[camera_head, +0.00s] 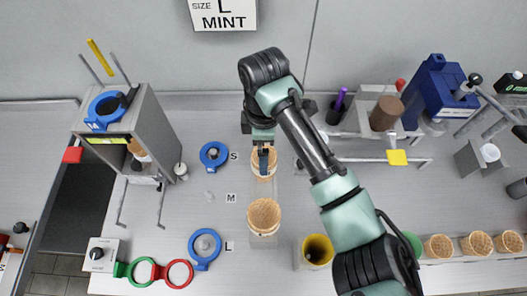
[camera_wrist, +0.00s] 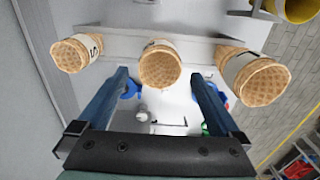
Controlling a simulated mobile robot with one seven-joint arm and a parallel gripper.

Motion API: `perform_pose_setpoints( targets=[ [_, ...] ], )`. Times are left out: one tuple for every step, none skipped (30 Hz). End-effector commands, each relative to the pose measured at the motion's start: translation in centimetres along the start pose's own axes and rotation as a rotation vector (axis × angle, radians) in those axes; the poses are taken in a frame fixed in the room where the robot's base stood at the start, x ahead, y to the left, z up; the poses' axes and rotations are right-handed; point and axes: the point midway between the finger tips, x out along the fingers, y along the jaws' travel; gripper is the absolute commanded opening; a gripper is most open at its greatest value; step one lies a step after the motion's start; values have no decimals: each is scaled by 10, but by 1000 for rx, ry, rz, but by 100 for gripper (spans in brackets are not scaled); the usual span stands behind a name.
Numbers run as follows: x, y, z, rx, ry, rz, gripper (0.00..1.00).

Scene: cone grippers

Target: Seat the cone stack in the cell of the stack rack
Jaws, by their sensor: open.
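Three cone stacks show in a row in the wrist view: a left one (camera_wrist: 72,54) with an S label, a middle one (camera_wrist: 160,67) and a right, larger one (camera_wrist: 262,82) with an L label. They appear to stand along the pale rack (camera_wrist: 205,47). The head view shows two stacks, one by my gripper (camera_head: 264,165) and the larger one (camera_head: 264,214) below it; my gripper seems to hide the third. My gripper (camera_wrist: 160,76) is open, its blue fingers on either side of the middle stack in the picture. Contact cannot be told.
A grey dispenser (camera_head: 152,125) stands at left. A yellow-lined cup (camera_head: 317,250) is at lower right, near a row of cones (camera_head: 437,247). A sign (camera_head: 223,15) reads size L, mint.

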Motion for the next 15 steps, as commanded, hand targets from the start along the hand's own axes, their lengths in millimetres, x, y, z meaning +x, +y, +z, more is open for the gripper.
perform_pose_setpoints(
  targets=[
    [-10, 2, 0, -1, 1, 6, 100],
    [-17, 1, 0, -1, 0, 5, 100],
    [-26, 1, 0, -2, -1, 6, 100],
    [-34, 2, -1, -3, 0, 6, 100],
    [-41, 2, -1, -3, 0, 6, 100],
    [-50, 1, 0, -2, -1, 6, 100],
    [-58, 1, 0, -1, -2, 6, 100],
    [-65, 1, 0, -1, -3, 5, 100],
    [-74, 1, 0, -2, -3, 6, 100],
    [-79, 1, 0, -1, -3, 5, 100],
    [-84, 1, 1, -1, -4, 4, 100],
    [-89, 1, 1, -1, -4, 4, 100],
    [-92, 1, 1, 0, -3, 3, 100],
    [-95, 1, 1, 0, -3, 3, 100],
    [-98, 1, 1, 0, -2, 3, 100]
  ],
)
